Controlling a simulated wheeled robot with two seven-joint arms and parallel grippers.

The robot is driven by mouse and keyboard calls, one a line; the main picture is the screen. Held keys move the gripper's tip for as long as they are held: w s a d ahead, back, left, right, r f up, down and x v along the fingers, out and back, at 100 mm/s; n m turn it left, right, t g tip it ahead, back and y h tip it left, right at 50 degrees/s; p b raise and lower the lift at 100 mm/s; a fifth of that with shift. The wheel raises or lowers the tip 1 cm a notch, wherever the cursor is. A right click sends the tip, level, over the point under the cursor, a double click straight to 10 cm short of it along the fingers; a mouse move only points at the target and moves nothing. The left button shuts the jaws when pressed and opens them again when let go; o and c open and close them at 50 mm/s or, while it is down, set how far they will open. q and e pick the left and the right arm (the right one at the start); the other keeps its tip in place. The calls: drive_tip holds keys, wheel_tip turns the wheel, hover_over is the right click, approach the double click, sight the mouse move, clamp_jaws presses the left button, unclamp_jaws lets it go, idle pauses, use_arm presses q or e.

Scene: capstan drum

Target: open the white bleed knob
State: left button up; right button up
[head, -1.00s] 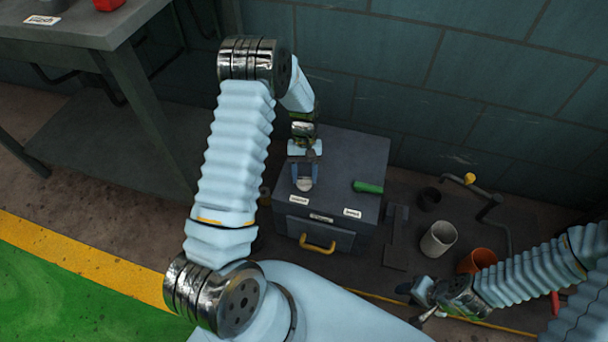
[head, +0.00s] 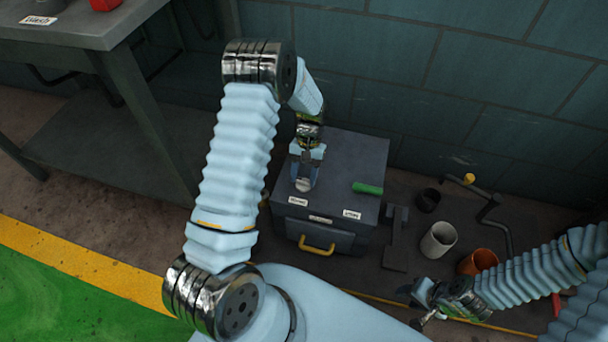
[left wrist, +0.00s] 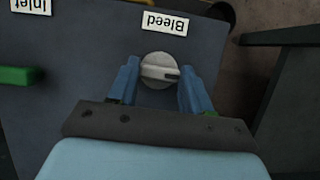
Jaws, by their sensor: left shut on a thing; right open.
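The white bleed knob (left wrist: 160,70) is a round knob with a raised grip bar, on top of the dark grey cabinet (head: 345,160). It sits beside the "Bleed" label (left wrist: 166,21) and shows in the head view (head: 303,185). My left gripper (left wrist: 160,78) is over the knob from above, its blue fingers shut on the knob, one on each side. It also shows in the head view (head: 304,178). My right gripper (head: 422,305) is open and empty, low at the right, away from the cabinet.
A green handle (head: 368,188) lies on the cabinet top by the inlet label (head: 351,214). A yellow drawer handle (head: 317,246) is on the cabinet front. A white cup (head: 438,240), an orange pot (head: 478,262) and a black cup (head: 428,199) stand at right. A grey table (head: 90,40) is at upper left.

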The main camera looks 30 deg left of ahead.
use_arm(q)
drive_tip(key=o, duration=1)
drive_tip(key=shift+o, duration=0.2)
drive_tip(key=v, duration=1.4)
drive_tip(key=shift+f, duration=0.15)
